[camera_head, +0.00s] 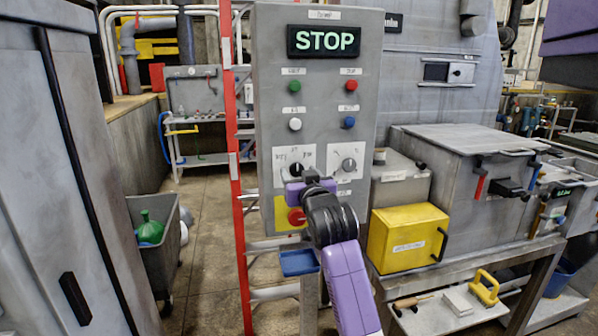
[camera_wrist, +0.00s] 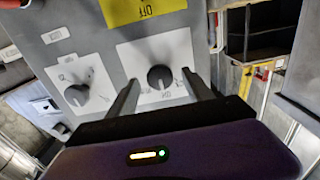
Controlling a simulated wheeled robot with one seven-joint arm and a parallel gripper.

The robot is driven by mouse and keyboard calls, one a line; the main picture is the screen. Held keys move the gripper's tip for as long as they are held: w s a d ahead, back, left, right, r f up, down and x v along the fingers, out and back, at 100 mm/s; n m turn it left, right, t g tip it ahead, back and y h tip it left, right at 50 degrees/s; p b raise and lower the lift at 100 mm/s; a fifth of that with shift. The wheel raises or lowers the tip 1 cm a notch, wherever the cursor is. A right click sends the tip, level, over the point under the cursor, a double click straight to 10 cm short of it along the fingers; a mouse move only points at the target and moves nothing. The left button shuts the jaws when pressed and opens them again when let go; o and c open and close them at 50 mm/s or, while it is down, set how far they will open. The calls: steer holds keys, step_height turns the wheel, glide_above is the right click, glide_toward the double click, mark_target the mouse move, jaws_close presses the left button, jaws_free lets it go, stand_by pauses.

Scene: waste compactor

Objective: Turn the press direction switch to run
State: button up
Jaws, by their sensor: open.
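The grey control panel (camera_head: 318,100) stands upright ahead with a lit STOP display (camera_head: 323,41). It has two black rotary switches on white plates: a left one (camera_head: 295,169) and a right one (camera_head: 349,164). Their labels are too small to read, so I cannot tell which is the press direction switch. My gripper (camera_head: 298,178) is open at the left switch. In the wrist view, which is turned over, that switch (camera_wrist: 160,77) shows between the two fingers, with gaps on both sides. The other switch (camera_wrist: 76,95) shows left of the fingers.
A red emergency button (camera_head: 297,217) on a yellow plate sits just below my gripper. Green, red, white and blue buttons are above. A blue tray (camera_head: 299,262) is below the panel. A yellow box (camera_head: 408,237) stands on a bench at right, and a grey cabinet (camera_head: 70,170) at left.

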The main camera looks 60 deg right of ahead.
steer(key=shift+w+d, duration=0.2)
steer(key=shift+d, duration=0.05)
jaws_close()
stand_by(0.3)
steer(key=m, duration=0.5)
steer(key=shift+b, duration=0.3)
steer(key=m+b, duration=0.1)
steer(key=m, duration=0.3)
steer(key=shift+m, duration=0.3)
